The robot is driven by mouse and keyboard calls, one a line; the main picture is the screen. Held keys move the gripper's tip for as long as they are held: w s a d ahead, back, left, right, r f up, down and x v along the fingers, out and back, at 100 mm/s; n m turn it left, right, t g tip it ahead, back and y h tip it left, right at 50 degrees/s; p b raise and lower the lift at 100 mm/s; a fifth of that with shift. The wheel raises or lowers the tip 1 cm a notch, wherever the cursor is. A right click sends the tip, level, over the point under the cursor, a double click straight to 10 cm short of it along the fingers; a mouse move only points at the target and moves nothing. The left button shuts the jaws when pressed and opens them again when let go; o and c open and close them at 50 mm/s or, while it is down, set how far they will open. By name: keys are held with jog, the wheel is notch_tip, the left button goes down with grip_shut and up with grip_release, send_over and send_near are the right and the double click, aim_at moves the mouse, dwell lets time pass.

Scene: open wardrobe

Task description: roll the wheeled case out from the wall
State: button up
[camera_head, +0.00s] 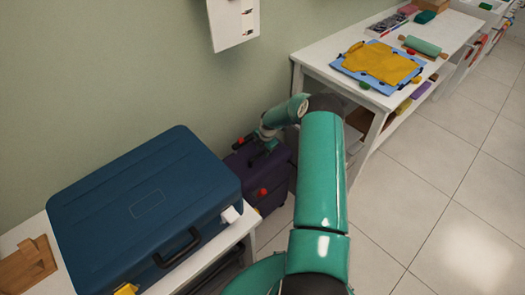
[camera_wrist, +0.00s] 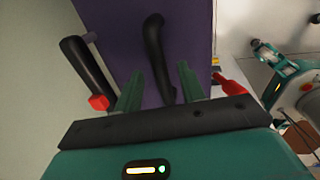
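The purple case (camera_head: 272,172) stands on the floor against the green wall, between the white bench and the white table. Its purple top also fills the upper middle of the wrist view (camera_wrist: 120,30). A black curved carry handle (camera_wrist: 154,45) runs along that top. My gripper (camera_wrist: 160,85) is over the case with its two green fingers apart, one on each side of the handle's near end. Gaps show between the fingers and the handle. A black bar with a red end (camera_wrist: 85,75) stands to the left, on the wall side. The case's wheels are hidden.
A large blue case (camera_head: 145,205) lies on the white bench at left, close beside the purple case. A white table (camera_head: 345,80) with yellow and blue cloths stands at right. The tiled floor (camera_head: 440,190) in front is clear.

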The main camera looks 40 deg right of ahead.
jog(key=shift+w+f, duration=0.15)
jog(key=shift+f, duration=0.4)
jog(key=shift+c, duration=0.2)
grip_shut()
